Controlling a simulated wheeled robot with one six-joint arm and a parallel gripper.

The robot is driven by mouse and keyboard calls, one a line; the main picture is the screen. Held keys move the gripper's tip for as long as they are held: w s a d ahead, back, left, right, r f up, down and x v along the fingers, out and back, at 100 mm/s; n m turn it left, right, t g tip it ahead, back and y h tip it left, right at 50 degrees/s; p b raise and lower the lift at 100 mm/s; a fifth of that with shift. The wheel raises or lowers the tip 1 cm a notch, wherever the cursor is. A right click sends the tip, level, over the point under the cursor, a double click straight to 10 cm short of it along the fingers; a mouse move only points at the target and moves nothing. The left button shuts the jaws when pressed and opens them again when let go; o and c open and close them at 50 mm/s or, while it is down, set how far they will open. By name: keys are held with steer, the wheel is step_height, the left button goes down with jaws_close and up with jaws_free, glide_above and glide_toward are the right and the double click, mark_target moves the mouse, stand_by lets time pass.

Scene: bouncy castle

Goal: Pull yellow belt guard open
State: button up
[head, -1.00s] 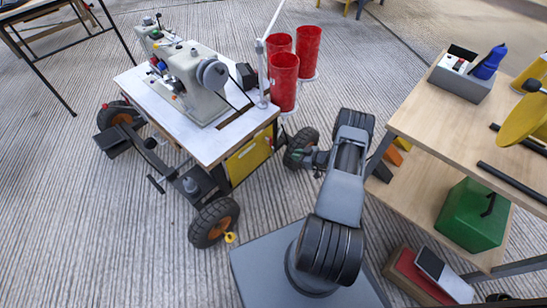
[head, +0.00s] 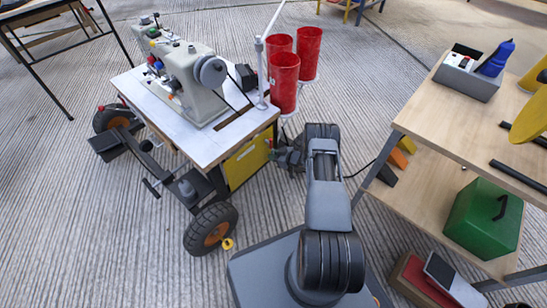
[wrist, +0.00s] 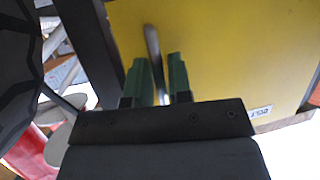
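The yellow belt guard (head: 247,162) is a flat panel on the side of the sewing machine cart, under the white tabletop. In the wrist view the yellow guard (wrist: 235,50) fills much of the picture, with a slim metal handle (wrist: 152,45) standing out from it. My gripper (wrist: 157,75) has its two green fingers apart, one on each side of the handle. A gap shows between the handle and the right finger; contact with the left finger cannot be told. In the head view my gripper (head: 274,153) is at the guard's right edge. The guard looks closed.
The white sewing machine (head: 190,80) stands on the cart's tabletop (head: 205,140). A black wheel (head: 211,229) is below the guard. A wooden shelf cart (head: 430,115) with a green box (head: 484,215) stands right of my arm.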

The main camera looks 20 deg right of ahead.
steer(key=shift+w+a, duration=0.1)
jaws_close()
stand_by(0.5)
